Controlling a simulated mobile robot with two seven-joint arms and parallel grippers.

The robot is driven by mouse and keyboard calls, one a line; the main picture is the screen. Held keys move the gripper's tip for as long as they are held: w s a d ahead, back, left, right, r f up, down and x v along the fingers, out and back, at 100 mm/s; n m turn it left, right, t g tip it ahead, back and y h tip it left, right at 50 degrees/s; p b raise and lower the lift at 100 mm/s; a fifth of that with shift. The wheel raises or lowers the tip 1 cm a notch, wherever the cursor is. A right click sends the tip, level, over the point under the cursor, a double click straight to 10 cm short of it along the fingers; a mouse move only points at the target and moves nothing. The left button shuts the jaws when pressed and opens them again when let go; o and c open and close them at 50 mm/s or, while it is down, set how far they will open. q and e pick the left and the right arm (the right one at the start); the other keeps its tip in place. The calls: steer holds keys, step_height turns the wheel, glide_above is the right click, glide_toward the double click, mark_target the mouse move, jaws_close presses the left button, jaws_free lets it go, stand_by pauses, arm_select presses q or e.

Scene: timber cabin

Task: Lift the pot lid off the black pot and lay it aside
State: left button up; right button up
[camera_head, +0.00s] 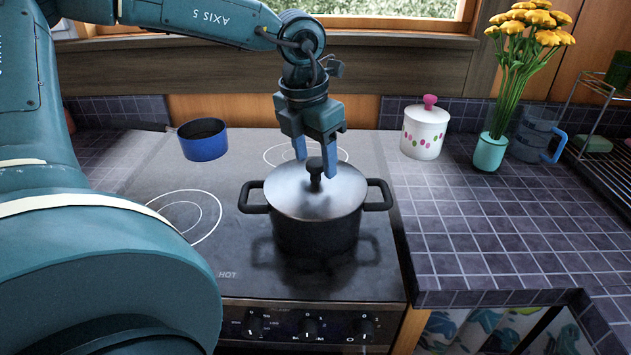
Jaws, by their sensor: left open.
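The black pot (315,236) stands on the stove top, with a handle on its left and right sides. The grey pot lid (290,195) lies on it and has a dark knob (315,170) in the middle. My left gripper (314,160) points down over the lid, its blue fingers open, one on each side of the knob in the picture. Whether the fingers touch the knob I cannot tell. My right gripper is not in view.
A small blue pot (203,146) stands at the back left of the stove (150,260). A white canister (424,132), a flower vase (490,153), a blue mug (535,138) and a dish rack (600,165) line the right counter's back. The tiled counter (480,235) in front is clear.

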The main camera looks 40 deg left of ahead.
arm_select(q)
steer(key=shift+f, duration=0.3)
steer(key=shift+c, duration=0.4)
jaws_close()
